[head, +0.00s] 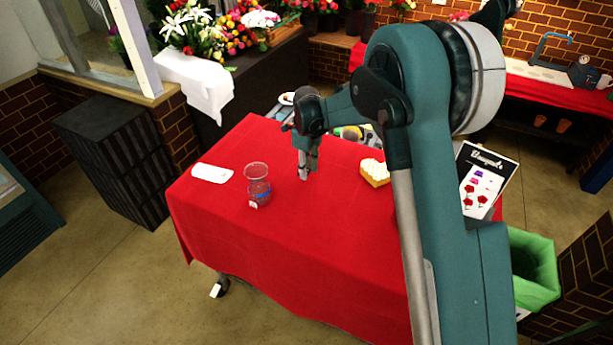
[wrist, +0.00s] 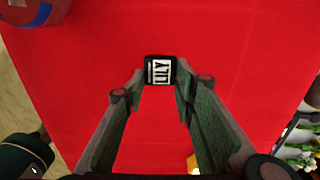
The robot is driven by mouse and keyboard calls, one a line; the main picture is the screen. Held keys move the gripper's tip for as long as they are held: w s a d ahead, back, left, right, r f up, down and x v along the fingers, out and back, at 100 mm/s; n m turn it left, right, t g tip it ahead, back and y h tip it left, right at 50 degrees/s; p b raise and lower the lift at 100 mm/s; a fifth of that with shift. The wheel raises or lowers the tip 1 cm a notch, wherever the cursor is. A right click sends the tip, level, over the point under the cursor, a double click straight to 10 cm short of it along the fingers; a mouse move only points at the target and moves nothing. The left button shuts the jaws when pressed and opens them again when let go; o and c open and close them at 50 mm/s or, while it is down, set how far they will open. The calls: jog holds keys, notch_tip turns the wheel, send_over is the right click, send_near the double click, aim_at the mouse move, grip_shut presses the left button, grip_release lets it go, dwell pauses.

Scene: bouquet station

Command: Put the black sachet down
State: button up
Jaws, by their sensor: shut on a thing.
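The black sachet (wrist: 160,70), with a white label reading "LILY", is between my fingertips in the wrist view. My gripper (wrist: 160,84) is shut on it. In the head view my gripper (head: 304,172) points down over the red-covered table (head: 290,240), to the right of the glass vase. The sachet is too small there to make out clearly. I cannot tell whether it touches the cloth or hangs just above it.
A yellow-and-white block (head: 375,172) and a bouquet sign (head: 482,185) are to the right. The table's front is clear.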

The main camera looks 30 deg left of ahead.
jog(key=shift+f, duration=0.1)
jog(key=shift+f, duration=1.75)
jog(key=shift+f, duration=0.15)
jog(key=o, duration=0.7)
jog(key=shift+c, duration=0.2)
jog(key=shift+o, duration=0.2)
notch_tip(320, 180, up, 12)
jog(key=shift+r, duration=0.15)
